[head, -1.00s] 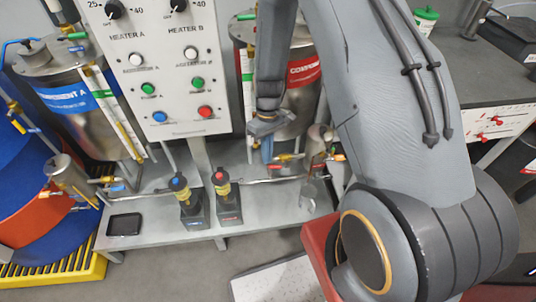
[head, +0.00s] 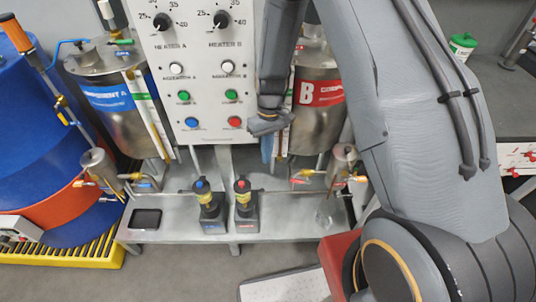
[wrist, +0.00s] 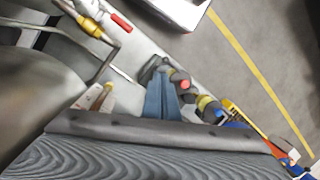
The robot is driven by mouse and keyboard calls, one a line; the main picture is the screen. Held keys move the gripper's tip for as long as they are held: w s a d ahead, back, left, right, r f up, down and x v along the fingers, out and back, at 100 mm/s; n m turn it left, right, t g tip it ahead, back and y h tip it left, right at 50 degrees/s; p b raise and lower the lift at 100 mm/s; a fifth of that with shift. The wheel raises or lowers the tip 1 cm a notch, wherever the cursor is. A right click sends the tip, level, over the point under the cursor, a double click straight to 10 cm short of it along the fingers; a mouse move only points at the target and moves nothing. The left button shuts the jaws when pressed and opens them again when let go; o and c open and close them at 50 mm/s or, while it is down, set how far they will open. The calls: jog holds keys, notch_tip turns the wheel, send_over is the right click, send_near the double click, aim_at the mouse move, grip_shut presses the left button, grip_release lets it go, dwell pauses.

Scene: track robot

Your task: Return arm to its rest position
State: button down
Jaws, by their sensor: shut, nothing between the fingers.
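My gripper (head: 267,148) hangs pointing down in front of the heater control panel (head: 205,75), near its lower right corner, with the component B tank (head: 318,105) behind it. Its blue fingers are together with nothing between them. In the wrist view the gripper (wrist: 162,98) points toward the bench, with the fingers close together. My arm crosses the right side of the head view and hides part of the bench behind it.
The component A tank (head: 115,110) and a blue drum (head: 45,130) stand left. A dark worktop (head: 505,110) is at right.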

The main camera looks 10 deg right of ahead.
jog(key=s+d+r+m+t, duration=0.1)
jog(key=s+d+r+m, duration=0.1)
jog(key=s+r, duration=0.6)
jog(key=s+d+r+m+t+h, duration=0.1)
jog(key=s+d+r, duration=0.4)
jog(key=r, duration=0.8)
jog(key=s+m+t, duration=0.1)
jog(key=s, duration=0.2)
jog(key=shift+d+r, duration=0.15)
jog(key=shift+r, duration=0.2)
jog(key=c, duration=2.1)
grip_release()
jog(key=shift+s+d+r, duration=0.1)
jog(key=shift+s+r, duration=0.05)
jog(key=shift+s, duration=0.2)
